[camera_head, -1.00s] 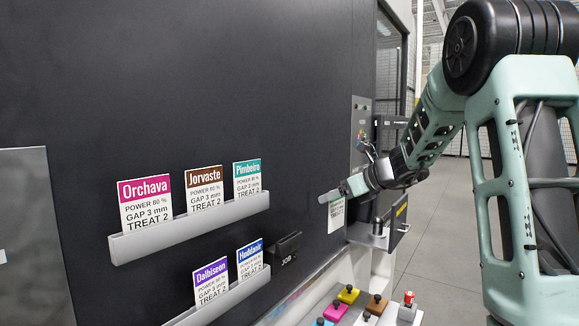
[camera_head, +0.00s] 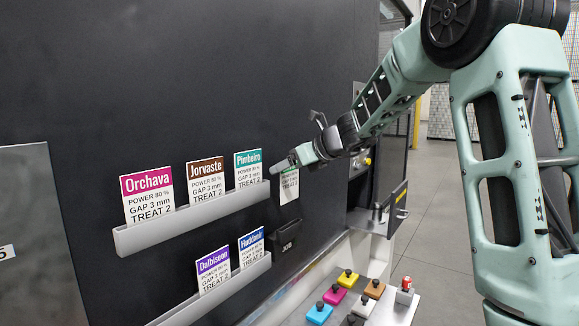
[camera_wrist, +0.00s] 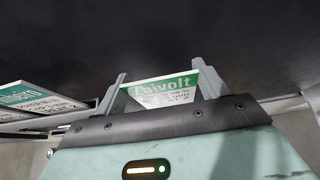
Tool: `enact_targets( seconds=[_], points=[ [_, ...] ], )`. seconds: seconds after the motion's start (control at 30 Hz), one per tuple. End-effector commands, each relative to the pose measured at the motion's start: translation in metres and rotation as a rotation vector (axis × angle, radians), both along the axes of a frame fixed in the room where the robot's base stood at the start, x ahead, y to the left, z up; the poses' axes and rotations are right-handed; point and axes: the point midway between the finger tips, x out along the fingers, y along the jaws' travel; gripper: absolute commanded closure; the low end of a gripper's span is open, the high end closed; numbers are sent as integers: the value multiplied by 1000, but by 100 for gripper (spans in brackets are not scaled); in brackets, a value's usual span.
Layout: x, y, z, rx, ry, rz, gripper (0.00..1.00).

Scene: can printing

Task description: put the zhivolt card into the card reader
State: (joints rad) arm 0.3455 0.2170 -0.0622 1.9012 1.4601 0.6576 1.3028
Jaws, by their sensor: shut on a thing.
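The Zhivolt card (camera_head: 289,186), white with a green header, hangs from my gripper (camera_head: 287,166) in the head view. In the wrist view the card (camera_wrist: 160,90) sits between the two fingers of my gripper (camera_wrist: 160,85), its green "Zhivolt" header readable. The gripper is shut on the card's upper part. The card reader, a small black box marked "JOB" (camera_head: 285,243), is fixed to the dark panel below the card. The card's lower edge is above the reader and apart from it.
An upper grey rack (camera_head: 190,224) holds the Orchava (camera_head: 148,195), Jorvaste (camera_head: 206,180) and Pimbeiro (camera_head: 248,168) cards, close left of my gripper. A lower rack (camera_head: 215,293) holds the Dalbiseon (camera_head: 213,269) and Huddania (camera_head: 251,246) cards. Several coloured blocks stand on a ledge at lower right.

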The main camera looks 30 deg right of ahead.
Motion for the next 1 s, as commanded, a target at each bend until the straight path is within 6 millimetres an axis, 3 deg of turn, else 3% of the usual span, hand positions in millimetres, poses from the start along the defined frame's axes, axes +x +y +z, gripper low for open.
enact_targets(
  seconds=[0.6,1.0],
  points=[
    [0,0,-53,0,1,0,50],
    [0,0,-57,0,1,0,50]
  ],
)
